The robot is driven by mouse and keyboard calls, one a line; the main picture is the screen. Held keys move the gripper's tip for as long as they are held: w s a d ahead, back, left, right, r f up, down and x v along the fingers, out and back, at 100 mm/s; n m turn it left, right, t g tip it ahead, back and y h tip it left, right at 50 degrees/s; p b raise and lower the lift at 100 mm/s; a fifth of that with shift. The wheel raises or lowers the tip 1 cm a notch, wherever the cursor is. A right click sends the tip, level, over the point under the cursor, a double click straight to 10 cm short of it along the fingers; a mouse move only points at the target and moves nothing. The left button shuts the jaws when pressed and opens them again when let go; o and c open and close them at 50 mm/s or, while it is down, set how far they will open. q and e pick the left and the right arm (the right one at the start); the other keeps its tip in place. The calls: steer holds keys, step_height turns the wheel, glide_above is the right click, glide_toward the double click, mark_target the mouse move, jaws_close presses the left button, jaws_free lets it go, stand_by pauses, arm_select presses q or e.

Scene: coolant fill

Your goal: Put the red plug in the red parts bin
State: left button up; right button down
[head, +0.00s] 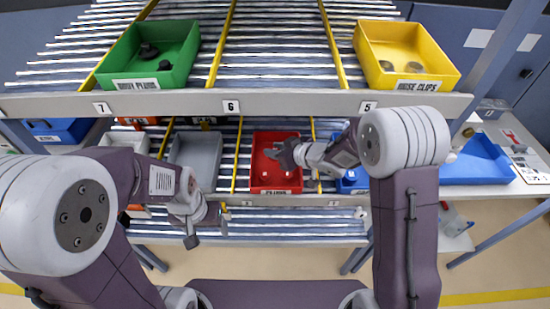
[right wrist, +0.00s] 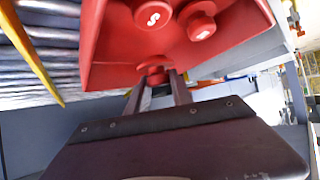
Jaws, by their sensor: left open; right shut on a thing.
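The red parts bin (head: 263,175) sits on the lower rack, right of centre in the head view. It fills the top of the right wrist view (right wrist: 105,55), with two red plugs (right wrist: 152,14) (right wrist: 197,22) inside. My right gripper (head: 274,153) reaches in from the right over the bin. In the right wrist view its fingers (right wrist: 157,88) are shut on a red plug (right wrist: 155,74), which overlaps the bin's near edge. I cannot tell how high the plug is above the bin floor. My left gripper (head: 207,232) is open and empty, in front of the lower rack, left of the bin.
A grey bin (head: 198,155) stands left of the red bin; a blue bin (head: 352,181) is close on its right, partly behind my arm. Above, a green bin (head: 150,55) and a yellow bin (head: 405,55) sit on the upper rack behind a grey rail (head: 300,102).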

steer(key=shift+d, duration=0.1)
step_height(320, 180, down, 4)
steer(key=shift+s+r+b, duration=0.15)
steer(key=shift+b, duration=0.35)
steer(key=shift+f, duration=0.2)
steer(key=c, duration=1.2)
jaws_free()
steer(key=shift+c, duration=0.2)
steer(key=shift+o, duration=0.6)
